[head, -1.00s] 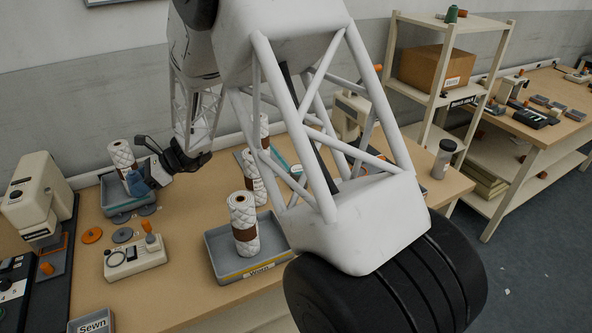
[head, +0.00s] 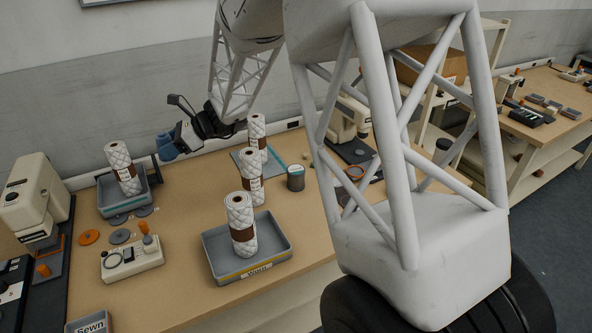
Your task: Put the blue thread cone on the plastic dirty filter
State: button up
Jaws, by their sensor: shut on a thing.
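The blue thread cone (head: 166,147) is held in my gripper (head: 179,138), in the air behind and right of the left grey tray. My gripper is shut on it, and the cone lies tilted, pointing left. Flat round discs lie on the table in front of that tray: an orange one (head: 90,237), a grey one (head: 120,236) and more grey ones at the tray's front edge (head: 145,211). I cannot tell which of these, if any, is the plastic dirty filter.
White quilted rolls stand in the left tray (head: 112,207), in the tray labelled Worn (head: 215,262) and at the back. A beige device (head: 132,259) and a beige machine (head: 35,200) stand left. A grey jar (head: 295,178) stands right of the rolls. Bare tabletop (head: 185,215) lies between the trays.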

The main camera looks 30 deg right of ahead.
jog(key=s+d+m+t+h, duration=0.1)
jog(key=s+d+m+t, duration=0.1)
jog(key=s+d, duration=0.65)
jog(key=s+d+m+t+h, duration=0.15)
jog(key=s+d, duration=0.25)
jog(key=d, duration=0.9)
jog(key=s+d+m+t+h, duration=0.1)
jog(key=s+d+m+t, duration=0.2)
jog(key=s+d, duration=0.55)
notch_tip(320, 180, down, 11)
jog(key=w+d, duration=0.2)
jog(key=d, duration=0.1)
jog(key=shift+w+f, duration=0.2)
jog(key=shift+w, duration=0.1)
jog(key=shift+w, duration=0.1)
send_over(298, 170)
jog(key=shift+w+d+f, duration=0.1)
jog(key=shift+d+f, duration=0.05)
jog(key=shift+f, duration=0.6)
jog(key=shift+f, duration=1.75)
jog(key=shift+f, duration=0.15)
jog(key=o, duration=1)
jog(key=shift+c, duration=0.2)
